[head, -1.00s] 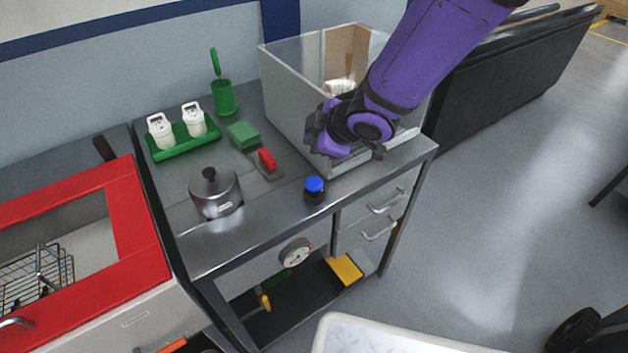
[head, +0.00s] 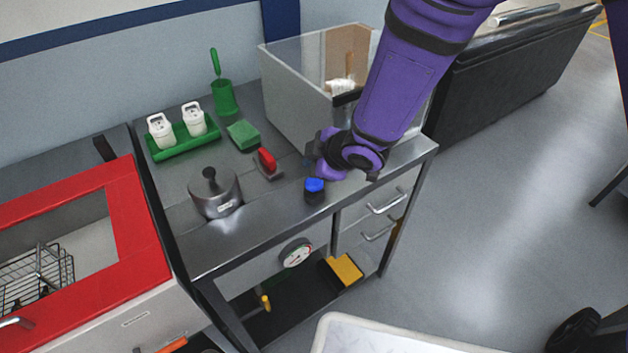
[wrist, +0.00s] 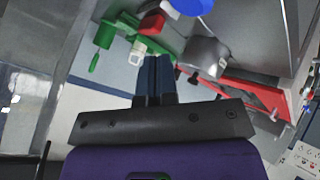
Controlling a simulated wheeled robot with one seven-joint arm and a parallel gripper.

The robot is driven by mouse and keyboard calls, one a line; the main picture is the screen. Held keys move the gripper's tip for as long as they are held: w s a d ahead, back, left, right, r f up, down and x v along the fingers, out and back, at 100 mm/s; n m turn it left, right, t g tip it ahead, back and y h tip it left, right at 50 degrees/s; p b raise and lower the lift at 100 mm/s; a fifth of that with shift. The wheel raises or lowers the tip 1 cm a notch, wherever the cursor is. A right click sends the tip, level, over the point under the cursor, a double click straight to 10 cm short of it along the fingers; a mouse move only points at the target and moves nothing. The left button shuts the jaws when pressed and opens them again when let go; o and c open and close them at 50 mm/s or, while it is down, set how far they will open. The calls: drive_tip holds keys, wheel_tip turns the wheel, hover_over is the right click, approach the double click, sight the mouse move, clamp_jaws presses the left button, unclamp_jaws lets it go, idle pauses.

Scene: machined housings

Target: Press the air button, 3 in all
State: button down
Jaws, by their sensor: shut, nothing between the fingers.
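The air button is a blue cap (head: 314,185) on a short black base at the front edge of the metal bench. In the wrist view a blue shape at the top edge, partly cut off, appears to be the same cap (wrist: 192,5). My gripper (wrist: 157,60) is shut and empty, its two dark fingers side by side. In the head view my gripper's end is just above and behind the button, by my purple wrist. The fingertips are mostly hidden there, so I cannot tell whether they touch the cap.
A steel pot (head: 216,194), a red-handled tool (head: 266,162), a green sponge (head: 243,135) and a green tray (head: 183,144) with white containers stand left of the button. A clear-walled box (head: 290,97) is behind my arm. A gauge (head: 296,253) sits below the bench edge.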

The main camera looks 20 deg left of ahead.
sight(313, 183)
drive_tip(key=shift+f, duration=1.45)
drive_tip(key=shift+f, duration=0.15)
idle(0.9)
drive_tip(key=shift+f, duration=0.25)
drive_tip(key=shift+f, duration=0.8)
idle(1.0)
drive_tip(key=shift+r, duration=1.25)
drive_tip(key=shift+r, duration=2.5)
